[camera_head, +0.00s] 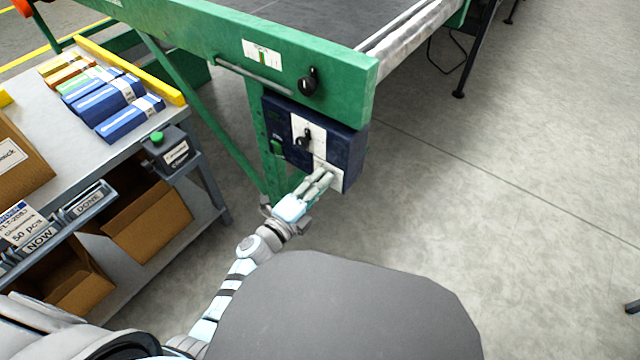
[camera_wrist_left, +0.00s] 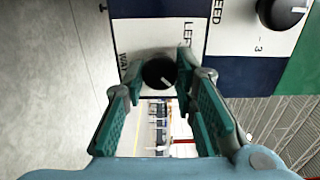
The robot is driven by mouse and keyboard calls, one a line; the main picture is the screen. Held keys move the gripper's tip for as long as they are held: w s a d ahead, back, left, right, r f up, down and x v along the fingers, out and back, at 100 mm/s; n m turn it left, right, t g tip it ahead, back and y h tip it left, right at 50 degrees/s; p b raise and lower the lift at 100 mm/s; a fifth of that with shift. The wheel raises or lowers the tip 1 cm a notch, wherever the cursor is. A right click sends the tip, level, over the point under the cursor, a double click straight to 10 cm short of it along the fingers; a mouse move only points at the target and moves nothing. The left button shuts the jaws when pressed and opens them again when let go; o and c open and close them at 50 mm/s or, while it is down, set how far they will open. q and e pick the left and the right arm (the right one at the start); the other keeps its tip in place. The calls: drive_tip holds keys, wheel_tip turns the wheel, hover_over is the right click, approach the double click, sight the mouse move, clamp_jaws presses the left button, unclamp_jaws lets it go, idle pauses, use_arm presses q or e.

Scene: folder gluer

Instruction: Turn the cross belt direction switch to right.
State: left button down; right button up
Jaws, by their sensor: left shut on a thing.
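The cross belt direction switch is a black round knob (camera_wrist_left: 160,74) with a small white pointer mark, on a white label plate (camera_head: 336,184) low on the dark blue control box (camera_head: 352,152). In the left wrist view the lettering "LEFT" shows beside the knob, turned sideways, with another word partly hidden. My left gripper (camera_head: 325,178) reaches the box from below. In the left wrist view its green-padded fingers (camera_wrist_left: 158,68) stand on both sides of the knob, shut on it. The head view hides the knob behind the fingers. My right gripper is not in view.
A second black knob (camera_head: 304,139), marked "SPEED" in the left wrist view, sits just above on the same box. The green machine frame (camera_head: 340,75) carries another black knob (camera_head: 309,80). A shelf table (camera_head: 95,165) with cartons stands left.

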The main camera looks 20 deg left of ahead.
use_arm(q)
drive_tip(key=shift+f, duration=0.1)
idle(0.3)
drive_tip(key=c, duration=1.5)
unclamp_jaws()
drive_tip(key=shift+o, duration=0.9)
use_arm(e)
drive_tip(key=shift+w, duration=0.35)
use_arm(q)
drive_tip(key=v, duration=1.2)
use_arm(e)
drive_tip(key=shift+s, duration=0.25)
